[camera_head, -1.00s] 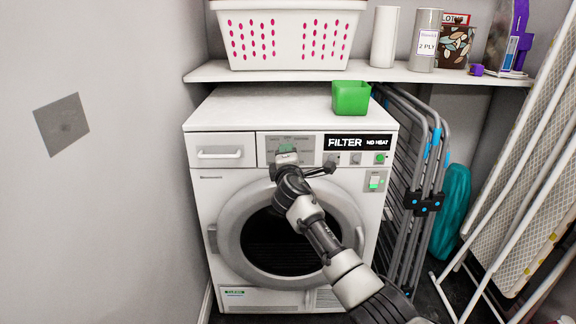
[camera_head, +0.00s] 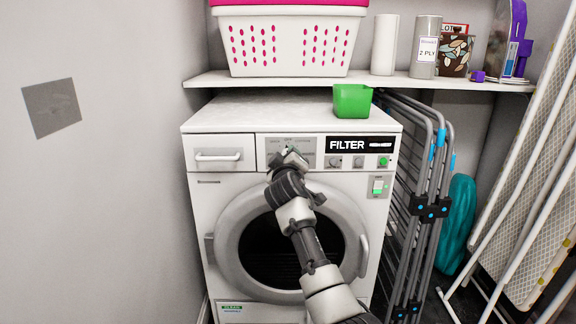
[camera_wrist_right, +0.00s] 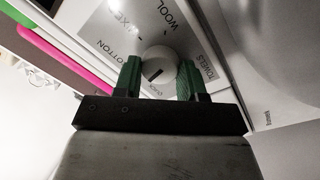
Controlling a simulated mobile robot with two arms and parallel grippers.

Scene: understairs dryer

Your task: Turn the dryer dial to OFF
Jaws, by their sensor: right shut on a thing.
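The white dryer (camera_head: 225,180) stands against the back wall with its round door shut. Its dial (camera_wrist_right: 158,65) is a pale round knob with a dark pointer mark, on a grey panel with printed words such as WOOL, COTTON and TOWELS. My right gripper (camera_wrist_right: 158,80) has its two green-lined fingers on either side of the dial, shut on it. In the head view my right gripper (camera_head: 290,158) covers most of the dial, against the panel. I cannot tell the exact setting under the pointer. The display (camera_head: 360,144) reads FILTER. My left gripper is not in view.
A green open box (camera_head: 352,101) sits on the dryer top. A shelf (camera_head: 300,77) above holds a white basket (camera_head: 290,42) and several other items. A folded grey rack (camera_head: 425,180) stands close on the right. A wall is on the left.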

